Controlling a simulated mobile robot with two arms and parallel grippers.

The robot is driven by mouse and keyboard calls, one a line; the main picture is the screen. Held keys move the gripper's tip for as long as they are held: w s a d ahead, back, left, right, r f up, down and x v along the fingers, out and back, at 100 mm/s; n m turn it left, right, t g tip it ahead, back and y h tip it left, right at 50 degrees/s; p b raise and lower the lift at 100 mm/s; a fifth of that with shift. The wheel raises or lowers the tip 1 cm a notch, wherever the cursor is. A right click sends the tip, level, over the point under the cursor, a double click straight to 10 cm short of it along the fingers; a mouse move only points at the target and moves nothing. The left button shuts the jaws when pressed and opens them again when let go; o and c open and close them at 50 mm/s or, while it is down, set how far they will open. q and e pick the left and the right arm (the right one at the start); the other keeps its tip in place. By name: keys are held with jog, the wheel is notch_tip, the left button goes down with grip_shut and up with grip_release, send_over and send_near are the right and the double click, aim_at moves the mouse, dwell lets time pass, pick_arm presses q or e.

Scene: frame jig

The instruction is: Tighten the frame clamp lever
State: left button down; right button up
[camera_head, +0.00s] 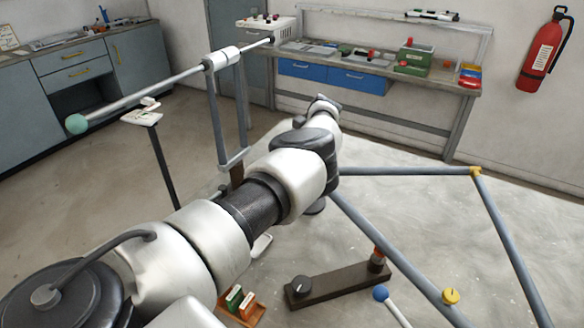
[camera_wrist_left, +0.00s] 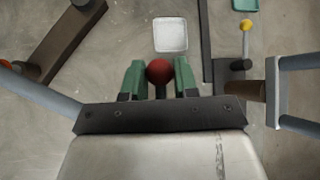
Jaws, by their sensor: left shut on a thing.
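In the left wrist view a red ball knob (camera_wrist_left: 159,71) on a short dark stem sits between the two green fingers of my left gripper (camera_wrist_left: 158,78). The fingers are closed around the knob. The stem's lower end and whatever it is mounted on are hidden behind the gripper body. A grey frame tube (camera_wrist_left: 40,95) runs in from the left of that view; in the head view a grey frame tube (camera_head: 400,262) runs to the lower right from behind my left arm. The left gripper and the red knob are hidden behind the arm in the head view. My right gripper is not in view.
A brown bar (camera_head: 335,283) with a black knob lies on the floor. A blue-tipped lever (camera_head: 381,294) and yellow knob (camera_head: 451,296) are nearby. A white tray (camera_wrist_left: 170,35) and a yellow-tipped lever (camera_wrist_left: 246,25) lie beyond the fingers.

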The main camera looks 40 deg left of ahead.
pick_arm(q)
jog(key=c, duration=1.2)
grip_release()
jog(key=shift+d, duration=0.1)
jog(key=shift+o, duration=0.2)
jog(key=w+d+r+p, duration=0.1)
jog(key=d+r+p, duration=0.2)
jog(key=d+r, duration=0.8)
jog(key=shift+w+d, duration=0.15)
jog(key=shift+d, duration=0.25)
jog(key=shift+f, duration=0.1)
